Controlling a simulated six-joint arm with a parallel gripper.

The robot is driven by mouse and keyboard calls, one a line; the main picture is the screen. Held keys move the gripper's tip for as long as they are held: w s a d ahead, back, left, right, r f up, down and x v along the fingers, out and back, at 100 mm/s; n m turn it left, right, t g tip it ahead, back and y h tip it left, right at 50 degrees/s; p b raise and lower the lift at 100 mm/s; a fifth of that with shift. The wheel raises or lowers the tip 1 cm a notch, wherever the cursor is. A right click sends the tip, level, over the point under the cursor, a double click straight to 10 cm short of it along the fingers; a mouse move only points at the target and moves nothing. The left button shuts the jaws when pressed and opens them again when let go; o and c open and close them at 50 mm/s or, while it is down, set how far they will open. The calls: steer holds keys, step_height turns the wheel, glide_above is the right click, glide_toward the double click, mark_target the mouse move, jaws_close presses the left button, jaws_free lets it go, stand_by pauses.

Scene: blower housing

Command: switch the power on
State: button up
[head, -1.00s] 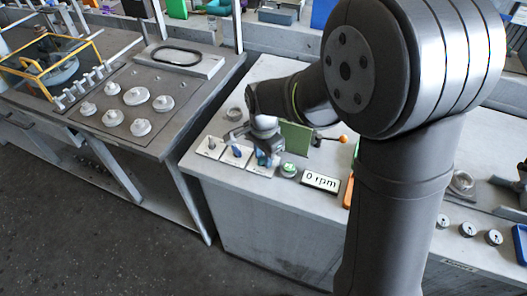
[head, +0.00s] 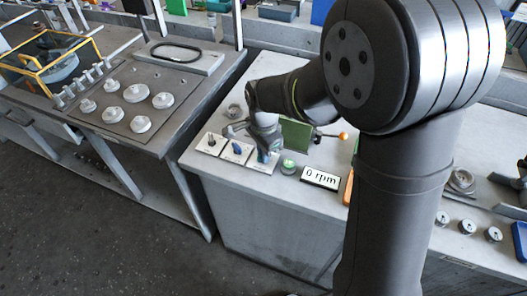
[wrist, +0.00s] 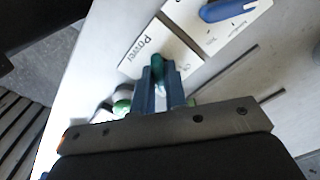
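The power switch is a teal-green handle (wrist: 158,70) on a white plate marked "Power" (wrist: 141,50) in the wrist view. My gripper (wrist: 160,76) has its two blue fingers close on either side of the handle and appears shut on it. In the head view my gripper (head: 266,157) is low over the right-hand of the three white plates and mostly hides the switch. The switch's exact angle is hard to read. A display (head: 321,178) to the right shows "0 rpm".
A plate with a blue knob (head: 237,149) and a plate with a dark switch (head: 211,142) stand to the left. A green button (head: 288,166) is just right of my gripper. A green panel (head: 296,134) and an orange-tipped lever (head: 343,136) are behind.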

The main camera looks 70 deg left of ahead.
steer(key=shift+o, duration=1.4)
steer(key=shift+r, duration=0.15)
steer(key=shift+r, duration=2.85)
steer(key=shift+f, duration=0.1)
step_height(320, 180, down, 6)
steer(key=shift+f, duration=0.1)
steer(key=shift+r+n, duration=0.2)
steer(key=shift+n, duration=0.5)
steer(key=shift+m, duration=0.3)
